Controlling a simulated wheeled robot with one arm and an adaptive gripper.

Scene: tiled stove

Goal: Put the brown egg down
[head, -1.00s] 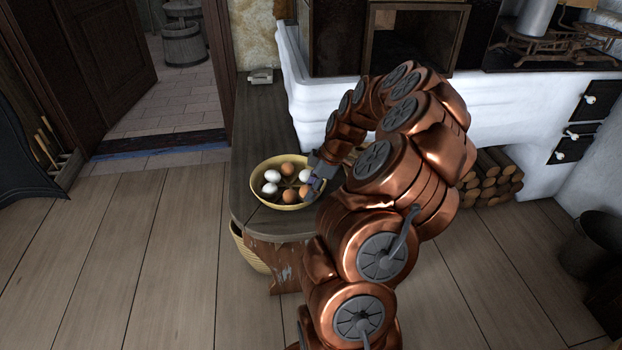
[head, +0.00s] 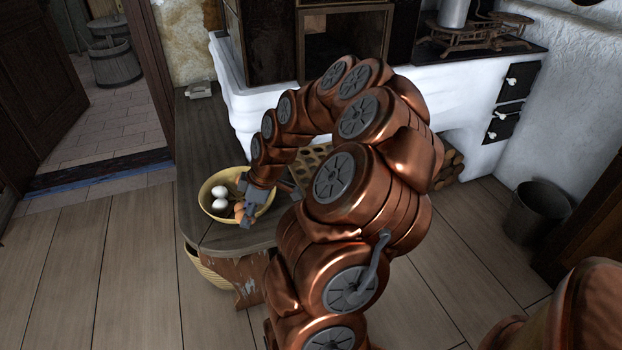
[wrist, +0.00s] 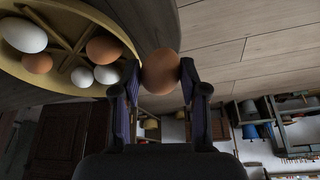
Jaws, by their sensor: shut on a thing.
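My gripper (wrist: 160,88) is shut on a brown egg (wrist: 160,70), which sits between the two fingertips in the wrist view. There the held egg is beside the rim of a yellow bowl (wrist: 130,38), just outside it in the picture. In the head view my gripper (head: 247,214) is at the near right rim of the bowl (head: 206,205). A brown egg shows by the fingers there; I cannot tell whether it is the held one. The bowl holds several white and brown eggs, including a white egg (wrist: 22,35) and a brown egg (wrist: 103,49).
The bowl stands on a dark wooden bench (head: 195,150) along the white stove (head: 260,115). A board with round hollows (head: 312,160) lies partly hidden behind my arm. A basket (head: 207,268) is under the bench. The bench's far left part is mostly clear.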

